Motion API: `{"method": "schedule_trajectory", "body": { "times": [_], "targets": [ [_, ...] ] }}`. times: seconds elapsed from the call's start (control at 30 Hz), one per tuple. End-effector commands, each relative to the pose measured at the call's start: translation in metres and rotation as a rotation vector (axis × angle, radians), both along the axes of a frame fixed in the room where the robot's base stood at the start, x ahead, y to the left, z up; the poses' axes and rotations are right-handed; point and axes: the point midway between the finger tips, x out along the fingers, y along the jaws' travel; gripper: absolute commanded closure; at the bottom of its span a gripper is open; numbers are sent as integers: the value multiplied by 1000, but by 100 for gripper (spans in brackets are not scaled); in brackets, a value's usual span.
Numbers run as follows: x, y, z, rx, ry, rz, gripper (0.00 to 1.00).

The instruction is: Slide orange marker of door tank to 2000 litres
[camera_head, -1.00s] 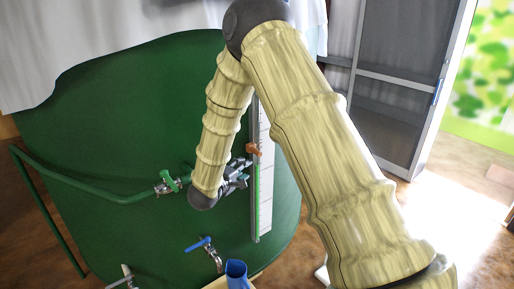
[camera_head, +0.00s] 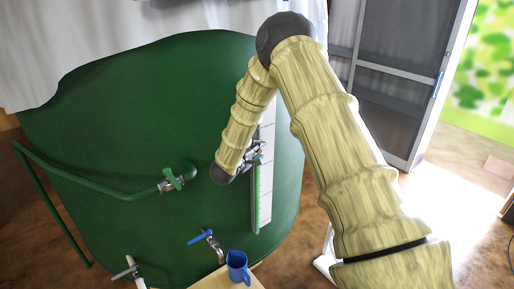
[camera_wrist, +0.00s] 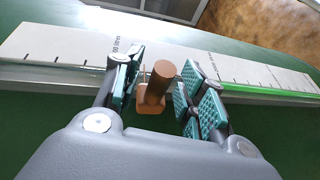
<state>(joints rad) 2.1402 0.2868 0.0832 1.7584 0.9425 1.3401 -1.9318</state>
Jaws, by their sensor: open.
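The green door tank (camera_head: 120,110) carries an upright white scale board (camera_head: 267,195) with a sight tube showing green (camera_head: 257,190). In the wrist view the scale (camera_wrist: 60,45) runs across the picture, with partly readable "litres" print. The orange marker (camera_wrist: 157,85), a block with a round knob, sits on the tube between the two finger pads of my gripper (camera_wrist: 160,88). The pads are open, with a gap on each side of the knob. In the head view my gripper (camera_head: 252,155) is at the scale and mostly hides the marker.
A green pipe with a green-handled valve (camera_head: 172,181) lies left of my gripper. Below are a blue-handled tap (camera_head: 202,237), a blue jug (camera_head: 238,266) on a small wooden stand, and another tap (camera_head: 125,272). A screen door (camera_head: 395,90) stands at the right.

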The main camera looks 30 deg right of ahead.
Motion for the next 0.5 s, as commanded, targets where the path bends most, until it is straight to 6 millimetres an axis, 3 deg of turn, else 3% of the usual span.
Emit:
{"method": "schedule_trajectory", "body": {
  "times": [0.37, 0.4, 0.5],
  "targets": [
    [2, -5, -2, 0, 1, 0, 59],
    [2, -5, -2, 0, 1, 0, 61],
    [2, -5, -2, 0, 1, 0, 79]
  ]
}}
